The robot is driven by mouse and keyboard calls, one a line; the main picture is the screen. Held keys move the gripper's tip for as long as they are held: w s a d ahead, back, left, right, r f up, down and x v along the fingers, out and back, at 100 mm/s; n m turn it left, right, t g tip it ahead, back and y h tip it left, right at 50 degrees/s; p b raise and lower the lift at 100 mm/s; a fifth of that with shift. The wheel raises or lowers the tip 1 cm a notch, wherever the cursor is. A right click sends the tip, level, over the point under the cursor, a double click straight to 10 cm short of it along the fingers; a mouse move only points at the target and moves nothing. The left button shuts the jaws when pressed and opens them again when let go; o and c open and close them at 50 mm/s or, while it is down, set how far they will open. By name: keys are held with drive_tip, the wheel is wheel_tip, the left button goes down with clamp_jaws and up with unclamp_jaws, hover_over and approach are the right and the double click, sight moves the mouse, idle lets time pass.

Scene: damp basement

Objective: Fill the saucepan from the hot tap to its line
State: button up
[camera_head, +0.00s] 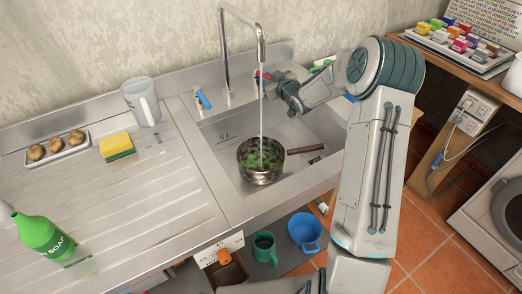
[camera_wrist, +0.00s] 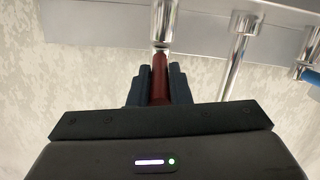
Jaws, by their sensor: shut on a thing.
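The saucepan (camera_head: 262,176) stands in the sink basin with its handle (camera_head: 305,149) pointing right. A stream of water (camera_head: 261,112) runs from the tap spout (camera_head: 261,45) into it. Dark and green patches show inside the pan; I cannot make out its line or the water level. The hot tap's red lever (camera_head: 264,74) is on the right behind the stream. My gripper (camera_wrist: 158,76) is shut on this red lever (camera_wrist: 159,88), which shows between the fingers in the wrist view. The cold tap's blue lever (camera_head: 203,98) stands free to the left.
The sink (camera_head: 222,156) has a marking on its wall.

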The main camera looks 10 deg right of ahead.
idle(0.3)
drive_tip(key=shift+w+a+r+g+h+p, duration=0.15)
drive_tip(key=shift+r+g+p, duration=0.3)
drive_tip(key=shift+p, duration=1.2)
drive_tip(key=shift+w+d+r+g+h+p, duration=0.15)
drive_tip(key=shift+r+g+p, duration=0.3)
drive_tip(key=shift+p, duration=1.2)
drive_tip(key=shift+a+g+p, duration=0.1)
drive_tip(key=shift+g+p, duration=0.3)
drive_tip(key=shift+p, duration=0.3)
drive_tip(key=shift+f, duration=0.1)
idle(3.6)
